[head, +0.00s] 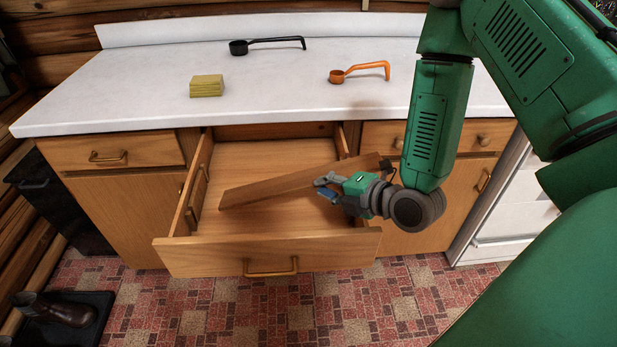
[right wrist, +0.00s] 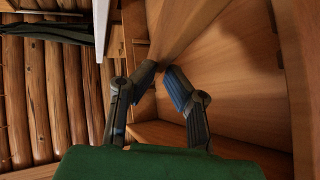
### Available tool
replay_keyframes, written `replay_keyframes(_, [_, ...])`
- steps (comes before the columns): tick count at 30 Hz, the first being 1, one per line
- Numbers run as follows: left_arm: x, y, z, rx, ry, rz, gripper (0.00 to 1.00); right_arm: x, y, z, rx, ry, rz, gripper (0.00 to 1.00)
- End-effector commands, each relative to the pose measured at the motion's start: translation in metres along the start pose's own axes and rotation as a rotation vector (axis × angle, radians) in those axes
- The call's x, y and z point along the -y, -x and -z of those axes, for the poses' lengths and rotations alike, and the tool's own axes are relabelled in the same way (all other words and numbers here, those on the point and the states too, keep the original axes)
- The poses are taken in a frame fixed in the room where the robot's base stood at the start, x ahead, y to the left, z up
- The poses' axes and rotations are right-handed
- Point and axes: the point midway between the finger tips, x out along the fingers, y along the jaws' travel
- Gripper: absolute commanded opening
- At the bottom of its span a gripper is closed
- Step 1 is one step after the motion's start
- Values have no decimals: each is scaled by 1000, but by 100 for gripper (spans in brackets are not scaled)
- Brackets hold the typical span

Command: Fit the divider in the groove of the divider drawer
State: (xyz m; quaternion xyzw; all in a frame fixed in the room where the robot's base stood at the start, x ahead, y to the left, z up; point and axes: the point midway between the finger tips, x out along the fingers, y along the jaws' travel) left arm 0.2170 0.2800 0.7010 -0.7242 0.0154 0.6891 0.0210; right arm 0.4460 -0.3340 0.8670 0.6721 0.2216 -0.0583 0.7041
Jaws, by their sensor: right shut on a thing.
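The divider (head: 268,188) is a long, flat brown board lying slantwise across the open wooden divider drawer (head: 215,257). Its left end is near the drawer's left wall and its right end is raised near the right wall. My right gripper (head: 328,188) is shut on the divider, over the right part of the drawer. In the right wrist view the fingertips (right wrist: 164,77) close around the board (right wrist: 187,32). A slotted strip, perhaps the groove (head: 197,193), shows on the drawer's left inner wall. I cannot tell whether the divider touches it. My left gripper is out of view.
On the white counter (head: 140,95) lie a yellow block (head: 206,87), a black scoop (head: 265,45) and an orange scoop (head: 358,71). A closed drawer (head: 115,153) is to the left. A boot (head: 58,309) stands on the floor. The drawer's left front is clear.

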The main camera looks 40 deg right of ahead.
Motion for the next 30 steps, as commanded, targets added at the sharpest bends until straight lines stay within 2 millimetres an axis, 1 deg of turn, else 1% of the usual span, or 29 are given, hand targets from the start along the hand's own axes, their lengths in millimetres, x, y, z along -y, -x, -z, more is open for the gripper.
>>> replay_keyframes(1, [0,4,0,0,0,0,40,-1,9,0,0,-1,2,0])
replay_keyframes(3, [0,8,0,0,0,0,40,-1,19,0,0,-2,2,0])
replay_keyframes(6, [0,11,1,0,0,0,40,0,32,1,1,0,2,0])
replay_keyframes(9, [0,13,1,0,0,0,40,0,41,2,0,1,0,0])
replay_keyframes(12, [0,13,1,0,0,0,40,1,44,2,1,1,-1,0])
replay_keyframes(26, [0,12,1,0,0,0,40,2,43,0,0,0,-2,0])
replay_keyframes(30, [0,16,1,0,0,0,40,-3,45,0,0,0,-2,0])
